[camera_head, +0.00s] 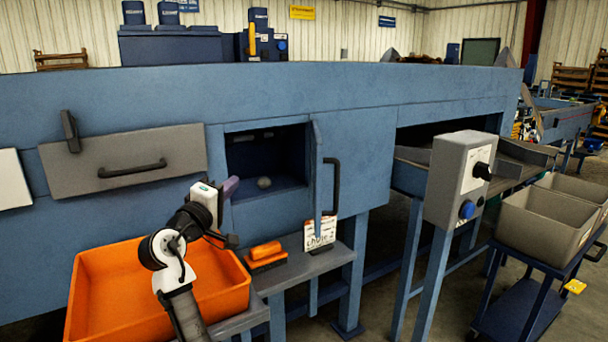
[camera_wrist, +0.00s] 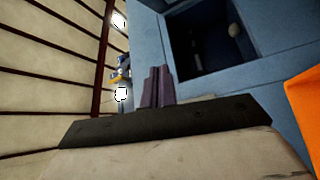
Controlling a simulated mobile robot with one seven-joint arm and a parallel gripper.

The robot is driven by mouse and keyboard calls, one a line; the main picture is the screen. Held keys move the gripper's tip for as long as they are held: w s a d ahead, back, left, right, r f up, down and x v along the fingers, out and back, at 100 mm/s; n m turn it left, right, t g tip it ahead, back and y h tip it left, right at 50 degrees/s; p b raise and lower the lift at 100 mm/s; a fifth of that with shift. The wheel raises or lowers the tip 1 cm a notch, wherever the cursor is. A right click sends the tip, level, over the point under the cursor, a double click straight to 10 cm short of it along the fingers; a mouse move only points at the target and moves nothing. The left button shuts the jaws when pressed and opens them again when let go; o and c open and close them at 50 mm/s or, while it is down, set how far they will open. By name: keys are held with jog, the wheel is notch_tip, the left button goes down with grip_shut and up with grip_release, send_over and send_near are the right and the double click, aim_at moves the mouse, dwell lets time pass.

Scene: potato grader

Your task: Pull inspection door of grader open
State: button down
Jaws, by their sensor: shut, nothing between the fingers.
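The blue grader (camera_head: 365,150) fills the middle of the head view. Its inspection door (camera_head: 317,165) stands swung out, nearly edge-on, at the right side of a dark square opening (camera_head: 265,150). A dark bar handle (camera_head: 333,187) shows beside the door's right face. A round pale lump, like a potato (camera_head: 264,182), lies inside the opening. My gripper (camera_head: 231,187) is shut and empty in front of the opening's lower left edge, apart from the door. In the wrist view its purple fingers (camera_wrist: 157,85) are together, left of the opening (camera_wrist: 205,35); the door cannot be made out there.
An orange crate (camera_head: 100,295) stands below my arm. A grey shelf (camera_head: 290,272) holds an orange brush-like item (camera_head: 265,252) and a white sign (camera_head: 319,234). A grey panel (camera_head: 120,160) with a handle is at left. A control box (camera_head: 460,180) stands right of the door.

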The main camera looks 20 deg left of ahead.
jog(key=w+d+f+m+g+h+b, duration=0.1)
jog(key=w+d+h, duration=0.5)
jog(key=w+d, duration=0.6)
jog(key=shift+w+d+f+g+h, duration=0.45)
jog(key=shift+f+g, duration=0.2)
jog(key=shift+g, duration=0.65)
